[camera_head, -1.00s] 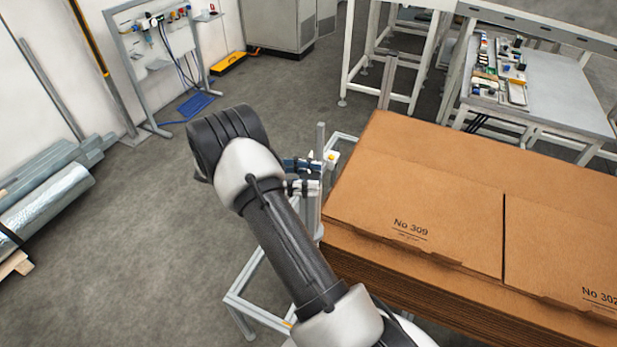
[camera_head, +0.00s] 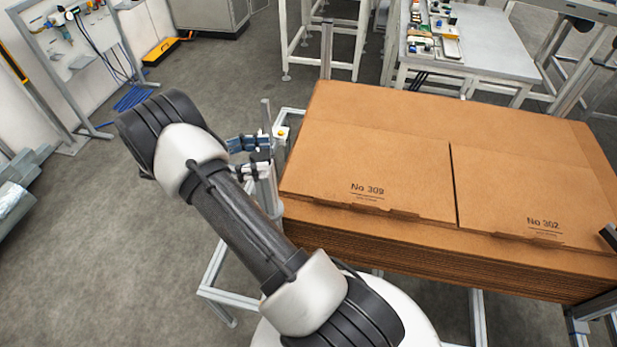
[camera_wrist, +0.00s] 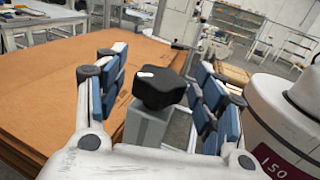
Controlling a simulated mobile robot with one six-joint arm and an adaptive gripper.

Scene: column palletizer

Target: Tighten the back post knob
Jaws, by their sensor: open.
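A black knob (camera_wrist: 158,88) with a white mark on top sits on a grey post (camera_wrist: 148,127) in the wrist view. My gripper (camera_wrist: 162,68) is open, with one blue-padded finger on each side of the knob. Gaps show between the pads and the knob, so it is not gripped. In the head view, my gripper (camera_head: 250,157) is beside an upright metal post (camera_head: 266,117) at the left end of the cardboard stack. The knob itself cannot be made out there.
A stack of flat cardboard (camera_head: 400,150) stands close on the right of my gripper. A small box with a yellow button (camera_head: 282,132) is near the post. Another post (camera_head: 327,50) rises behind the stack. The floor (camera_head: 90,240) on the left is clear.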

